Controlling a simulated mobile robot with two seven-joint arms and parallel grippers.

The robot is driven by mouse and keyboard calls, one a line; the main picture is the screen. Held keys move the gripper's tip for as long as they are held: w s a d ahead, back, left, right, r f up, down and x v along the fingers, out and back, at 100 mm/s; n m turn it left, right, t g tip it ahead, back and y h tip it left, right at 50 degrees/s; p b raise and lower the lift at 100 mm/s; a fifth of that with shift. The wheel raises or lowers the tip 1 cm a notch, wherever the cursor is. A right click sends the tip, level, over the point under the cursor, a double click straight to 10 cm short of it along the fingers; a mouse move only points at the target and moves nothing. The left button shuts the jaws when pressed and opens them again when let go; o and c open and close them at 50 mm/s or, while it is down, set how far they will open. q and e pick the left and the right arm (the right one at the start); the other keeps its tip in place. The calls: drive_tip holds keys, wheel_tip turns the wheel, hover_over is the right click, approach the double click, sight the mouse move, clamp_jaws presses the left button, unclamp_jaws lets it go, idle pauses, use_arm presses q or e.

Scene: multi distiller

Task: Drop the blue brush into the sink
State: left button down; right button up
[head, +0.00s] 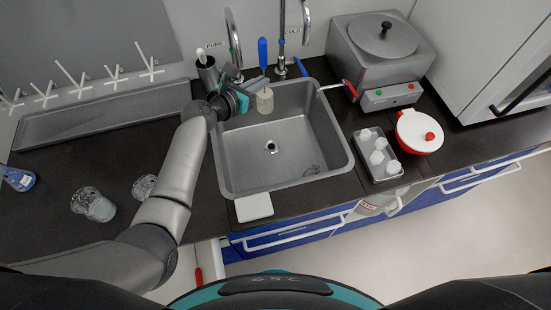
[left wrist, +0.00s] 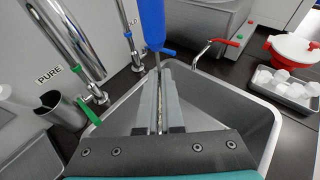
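The blue brush (head: 262,50) is upright, with its blue handle above my left gripper (head: 257,82). The handle also shows in the left wrist view (left wrist: 152,25), with a thin shaft running down to the fingertips. My left gripper's fingers (left wrist: 160,75) are close together and appear shut on that shaft. A pale, beige brush head (head: 264,101) shows just below the fingers, over the sink's back left corner. The grey metal sink (head: 245,165) is empty apart from its drain; its wall also shows in the left wrist view (left wrist: 240,125). My right gripper is not in view.
Two chrome taps stand behind the sink, marked PURE (head: 233,38) and COLD (head: 282,35). A grey holder (head: 207,72) stands left of the gripper.

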use_arm(q)
wheel_tip(320, 180, down, 10)
drive_tip(key=s+d+b, duration=0.1)
drive_tip(key=s+b, duration=0.1)
drive_tip(key=b, duration=0.6)
drive_tip(key=shift+r, duration=0.25)
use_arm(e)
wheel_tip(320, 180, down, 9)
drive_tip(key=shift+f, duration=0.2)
use_arm(q)
drive_tip(key=c, duration=1)
unclamp_jaws()
drive_tip(key=shift+s, duration=0.1)
drive_tip(key=shift+p+v, duration=1.65)
drive_tip(key=shift+v, duration=6)
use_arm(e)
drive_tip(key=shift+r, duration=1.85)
